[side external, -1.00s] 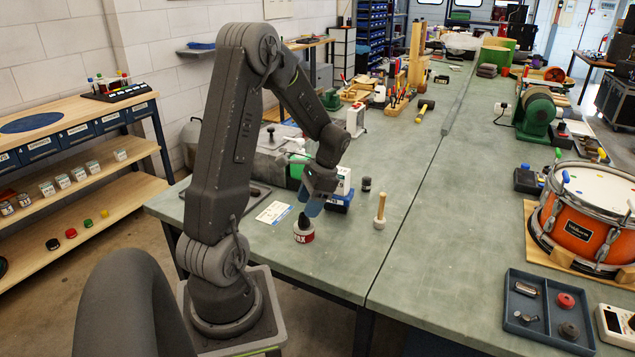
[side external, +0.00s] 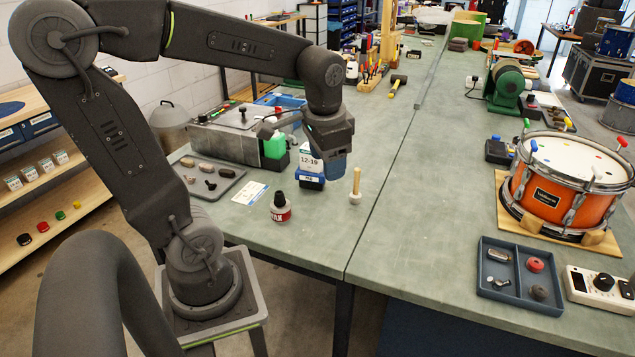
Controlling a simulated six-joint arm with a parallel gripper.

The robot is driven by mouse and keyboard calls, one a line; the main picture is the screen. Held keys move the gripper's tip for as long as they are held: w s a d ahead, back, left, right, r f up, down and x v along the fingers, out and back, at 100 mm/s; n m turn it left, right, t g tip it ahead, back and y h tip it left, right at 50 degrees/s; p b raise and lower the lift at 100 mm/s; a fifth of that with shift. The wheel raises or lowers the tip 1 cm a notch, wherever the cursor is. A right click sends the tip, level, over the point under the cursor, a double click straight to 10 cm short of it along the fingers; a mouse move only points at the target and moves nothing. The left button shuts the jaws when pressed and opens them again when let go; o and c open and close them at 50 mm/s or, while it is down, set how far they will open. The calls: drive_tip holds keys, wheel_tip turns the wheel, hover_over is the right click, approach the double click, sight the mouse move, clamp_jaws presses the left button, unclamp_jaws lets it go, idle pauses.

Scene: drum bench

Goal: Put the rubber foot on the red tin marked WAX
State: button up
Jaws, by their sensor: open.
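The red tin marked WAX (side external: 282,214) stands upright near the front of the left bench. A small black piece (side external: 279,198), which looks like the rubber foot, sits on top of the tin, roughly centred; its exact seating is too small to tell. Nothing is visible between the fingers.
A label box on a blue base (side external: 311,168) stands behind the tin. A wooden peg (side external: 356,186) stands to its right. A card (side external: 250,193) lies left of the tin. A tray of small parts (side external: 207,178) is further left. The bench front is clear.

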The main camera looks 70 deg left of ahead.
drive_tip(key=s+d+r+t+h, duration=0.1)
drive_tip(key=s+d+t, duration=0.3)
drive_tip(key=d, duration=0.5)
drive_tip(key=shift+s+d+r+h, duration=0.3)
drive_tip(key=shift+s+d, duration=0.1)
drive_tip(key=shift+s, duration=0.4)
